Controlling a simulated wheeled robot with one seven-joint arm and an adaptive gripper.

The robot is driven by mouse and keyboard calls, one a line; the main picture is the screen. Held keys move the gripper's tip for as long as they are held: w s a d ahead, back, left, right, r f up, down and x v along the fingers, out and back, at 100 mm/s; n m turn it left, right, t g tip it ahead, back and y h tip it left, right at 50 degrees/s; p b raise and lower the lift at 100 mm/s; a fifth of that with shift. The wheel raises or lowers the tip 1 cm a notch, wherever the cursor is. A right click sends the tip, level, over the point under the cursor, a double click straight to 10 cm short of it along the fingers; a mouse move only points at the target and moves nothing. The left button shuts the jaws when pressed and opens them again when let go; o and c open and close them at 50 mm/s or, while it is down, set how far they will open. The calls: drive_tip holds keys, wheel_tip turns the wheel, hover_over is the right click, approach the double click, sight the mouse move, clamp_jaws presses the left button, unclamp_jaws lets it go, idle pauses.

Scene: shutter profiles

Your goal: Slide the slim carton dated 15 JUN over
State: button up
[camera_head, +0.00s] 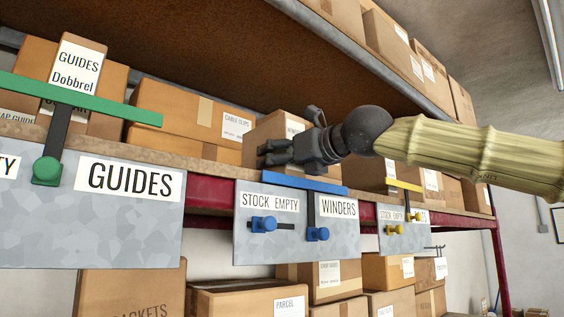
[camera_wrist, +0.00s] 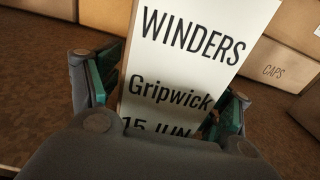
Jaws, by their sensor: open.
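The slim carton (camera_wrist: 190,50) has a white label reading WINDERS, Gripwick, 15 JUN; the date is partly hidden by my gripper's body in the wrist view. My gripper (camera_wrist: 162,95) is open, with one green-padded finger on each side of the carton. I cannot tell whether the pads touch it. In the head view my gripper (camera_head: 275,153) is at shelf height above the blue bar. A white label (camera_head: 294,127) there shows just behind it, the rest of its text hidden.
A blue bar (camera_head: 305,182) with a WINDERS sign (camera_head: 338,207) and a STOCK EMPTY sign (camera_head: 271,202) is below my gripper. A green bar (camera_head: 120,110) is at left, a yellow one (camera_head: 404,186) at right. Cartons line the shelf behind; a shelf hangs overhead.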

drive_tip(key=v, duration=1.2)
idle(0.4)
